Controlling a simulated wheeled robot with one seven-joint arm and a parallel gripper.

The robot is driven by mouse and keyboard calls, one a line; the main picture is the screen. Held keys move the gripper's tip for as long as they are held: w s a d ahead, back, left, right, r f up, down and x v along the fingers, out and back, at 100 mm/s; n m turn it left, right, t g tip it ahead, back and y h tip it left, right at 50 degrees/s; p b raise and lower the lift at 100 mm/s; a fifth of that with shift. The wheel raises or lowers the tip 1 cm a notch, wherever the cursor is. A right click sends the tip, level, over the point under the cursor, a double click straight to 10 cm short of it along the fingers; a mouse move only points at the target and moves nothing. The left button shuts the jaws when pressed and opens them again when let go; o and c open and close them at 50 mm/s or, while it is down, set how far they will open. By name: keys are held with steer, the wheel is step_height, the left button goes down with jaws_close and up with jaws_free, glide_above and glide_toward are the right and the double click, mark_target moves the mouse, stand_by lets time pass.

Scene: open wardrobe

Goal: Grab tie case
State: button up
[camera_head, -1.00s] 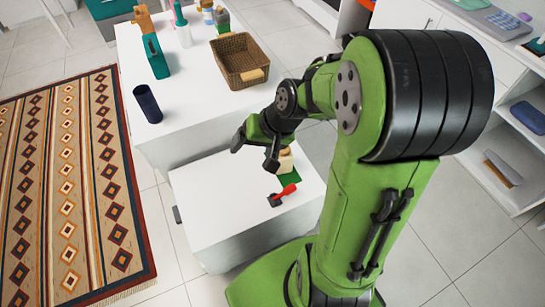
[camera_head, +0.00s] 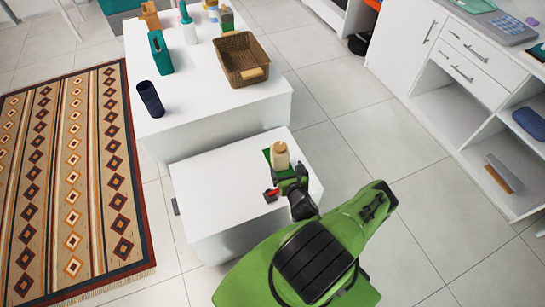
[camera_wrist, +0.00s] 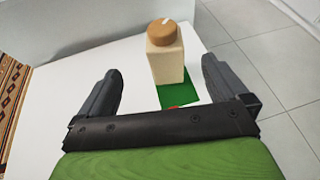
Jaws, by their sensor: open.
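No thing in view is plainly a tie case. Two dark blue things could be it, and I cannot tell which: a rounded case (camera_head: 529,123) on the open shelf at the right, and an upright cylinder (camera_head: 151,100) on the larger white table. My gripper (camera_head: 284,180) is over the low white table, far from both. In the wrist view my gripper (camera_wrist: 162,70) is open, its two fingers apart, with a cream bottle (camera_wrist: 165,58) with a tan cap ahead between them. Neither dark blue thing shows in the wrist view.
A red-handled tool (camera_head: 271,194) lies near my gripper. The larger table (camera_head: 215,110) bears a wicker basket (camera_head: 241,59) and bottles. Open floor (camera_head: 400,150) lies before the shelves (camera_head: 470,120).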

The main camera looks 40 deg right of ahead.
mark_target(281, 155)
steer(key=shift+f+m, duration=0.3)
steer(key=shift+f, duration=0.15)
steer(key=b+x, duration=0.9)
steer(key=shift+w+d+f+b, duration=0.15)
steer(key=shift+d+f+b, duration=0.05)
steer(key=shift+f+b, duration=0.15)
steer(key=b+x, duration=0.1)
steer(key=x, duration=0.4)
steer(key=shift+w+d+f, duration=0.15)
steer(key=shift+w+d, duration=0.1)
steer(key=shift+d, duration=0.1)
steer(key=c, duration=1.1)
